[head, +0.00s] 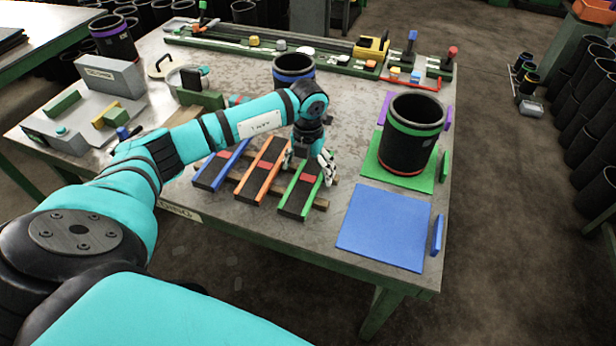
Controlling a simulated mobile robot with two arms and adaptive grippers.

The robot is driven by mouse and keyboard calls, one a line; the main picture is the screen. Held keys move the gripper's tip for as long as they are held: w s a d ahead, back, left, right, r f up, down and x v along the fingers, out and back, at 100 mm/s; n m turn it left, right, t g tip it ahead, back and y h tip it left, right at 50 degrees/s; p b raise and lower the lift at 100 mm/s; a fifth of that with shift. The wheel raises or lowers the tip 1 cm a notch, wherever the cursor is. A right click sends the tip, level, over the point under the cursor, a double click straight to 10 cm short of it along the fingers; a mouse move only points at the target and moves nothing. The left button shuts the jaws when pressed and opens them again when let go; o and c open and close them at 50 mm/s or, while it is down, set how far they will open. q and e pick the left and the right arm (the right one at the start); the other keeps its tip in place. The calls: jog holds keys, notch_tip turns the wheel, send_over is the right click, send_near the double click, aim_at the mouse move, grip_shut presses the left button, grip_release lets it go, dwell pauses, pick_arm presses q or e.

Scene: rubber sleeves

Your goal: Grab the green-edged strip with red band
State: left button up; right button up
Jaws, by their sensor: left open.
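The green-edged strip (295,200) lies on wooden slats on the table, the rightmost of three dark strips. It has green long edges and a red band (308,178) across its upper part. My left gripper (309,170) is open and points down over the upper end of this strip, around the red band's area. Whether its fingers touch the strip cannot be told. An orange-edged strip (254,183) and a blue-edged strip (213,172) lie to its left, each with a red patch. My right gripper is not in view.
A black sleeve with a green band (411,140) stands on a green mat (376,173) to the right. A flat blue mat (384,226) lies in front of it. A blue-banded sleeve (293,69) stands behind my arm. Fixtures (112,75) fill the table's left side.

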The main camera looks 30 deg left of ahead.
aim_at(308, 180)
pick_arm(q)
jog(key=shift+f, duration=1.3)
jog(key=c, duration=1.3)
